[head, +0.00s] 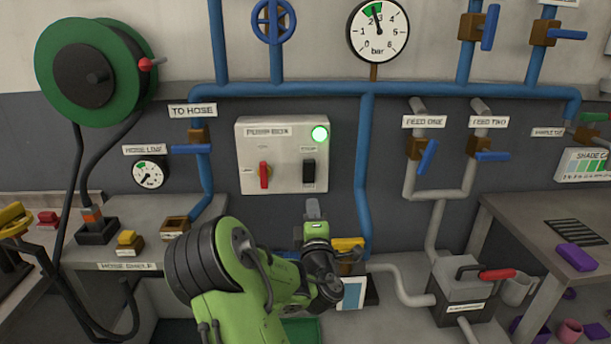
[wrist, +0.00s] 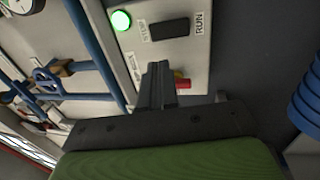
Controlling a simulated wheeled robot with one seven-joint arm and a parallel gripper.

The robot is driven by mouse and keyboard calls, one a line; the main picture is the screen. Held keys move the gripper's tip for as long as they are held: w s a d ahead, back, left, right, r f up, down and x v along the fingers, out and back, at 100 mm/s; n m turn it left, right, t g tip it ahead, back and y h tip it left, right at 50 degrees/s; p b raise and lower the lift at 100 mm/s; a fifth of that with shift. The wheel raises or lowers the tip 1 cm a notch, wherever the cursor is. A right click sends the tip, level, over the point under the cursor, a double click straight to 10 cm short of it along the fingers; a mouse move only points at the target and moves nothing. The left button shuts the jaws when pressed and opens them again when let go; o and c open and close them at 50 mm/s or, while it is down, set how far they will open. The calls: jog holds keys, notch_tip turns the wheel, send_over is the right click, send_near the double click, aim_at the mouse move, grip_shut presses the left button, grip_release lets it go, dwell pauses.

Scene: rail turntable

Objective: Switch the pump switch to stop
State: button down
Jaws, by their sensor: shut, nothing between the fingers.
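The pump box (head: 282,155) is a pale panel on the back wall. It carries a lit green lamp (head: 320,134), a red lever (head: 264,174) and a black rocker switch (head: 308,173). In the wrist view the black switch (wrist: 169,29) has a STOP label on the lamp side and a RUN label at the other end. Which end is pressed in, I cannot tell. My gripper (head: 313,207) is shut and empty, just below the switch in the head view. In the wrist view its fingers (wrist: 158,75) partly hide the red lever (wrist: 182,81).
Blue pipes (head: 365,150) run above and right of the box. A green hose reel (head: 95,72) hangs at the left above the hose shelf (head: 125,266). A grey unit with a red-handled lever (head: 497,274) stands at the lower right.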

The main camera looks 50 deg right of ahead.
aim_at(308, 168)
jog(key=p+x, duration=0.4)
jog(key=x, duration=0.9)
jog(key=shift+w+d+r+p, duration=0.1)
jog(key=shift+p, duration=0.25)
jog(key=r+p, duration=0.1)
jog(key=p, duration=0.3)
jog(key=shift+w+d+r, duration=0.1)
jog(key=shift+d, duration=0.05)
jog(key=shift+f+b, duration=0.35)
jog(key=shift+f, duration=0.1)
jog(key=shift+w, duration=0.1)
